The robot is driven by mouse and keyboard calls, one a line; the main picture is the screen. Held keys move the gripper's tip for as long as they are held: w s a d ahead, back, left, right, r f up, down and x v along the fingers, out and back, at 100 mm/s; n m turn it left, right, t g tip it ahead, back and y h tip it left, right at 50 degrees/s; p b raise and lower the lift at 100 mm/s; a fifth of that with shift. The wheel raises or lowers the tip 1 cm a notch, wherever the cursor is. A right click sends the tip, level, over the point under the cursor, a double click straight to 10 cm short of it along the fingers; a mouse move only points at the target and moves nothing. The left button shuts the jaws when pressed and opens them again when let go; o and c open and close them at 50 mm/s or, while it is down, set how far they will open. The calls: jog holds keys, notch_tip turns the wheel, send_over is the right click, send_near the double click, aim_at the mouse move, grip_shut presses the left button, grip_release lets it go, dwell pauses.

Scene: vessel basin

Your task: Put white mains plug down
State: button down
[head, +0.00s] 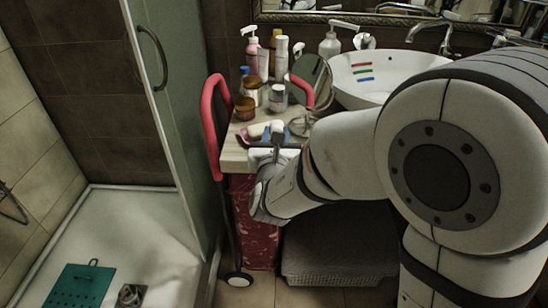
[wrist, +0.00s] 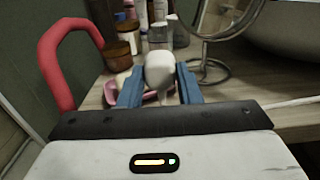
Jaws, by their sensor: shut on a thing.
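The white mains plug (wrist: 160,70) is held between the blue fingers of my gripper (wrist: 159,88), in the middle of the wrist view. My gripper (head: 277,132) also shows in the head view, over the front edge of the wooden counter (head: 233,158). My gripper is shut on the plug. A pink dish (wrist: 152,97) with a cream-coloured piece lies on the counter behind the fingers. I cannot tell whether the plug touches the counter. The plug's underside is hidden.
Brown jars (head: 245,108), pump bottles (head: 252,50) and a round mirror on a stand (head: 311,82) crowd the counter's back. A white basin (head: 372,75) stands to the right. A red padded handle (head: 208,120) rises at the left edge.

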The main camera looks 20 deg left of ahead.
jog(key=shift+s+a+f+b, duration=0.1)
jog(key=shift+f+b, duration=0.15)
jog(key=shift+f, duration=1.15)
jog(key=shift+s+f+b, duration=0.1)
jog(key=shift+f+b, duration=0.1)
jog(key=shift+f, duration=1.15)
jog(key=shift+f, duration=0.2)
jog(key=c, duration=1)
grip_release()
jog(key=shift+c, duration=0.2)
jog(key=shift+r, duration=0.2)
jog(key=shift+s, duration=0.2)
jog(key=b+v, duration=0.9)
jog(key=v, duration=0.2)
jog(key=shift+s+b, duration=0.25)
jog(key=shift+b, duration=0.05)
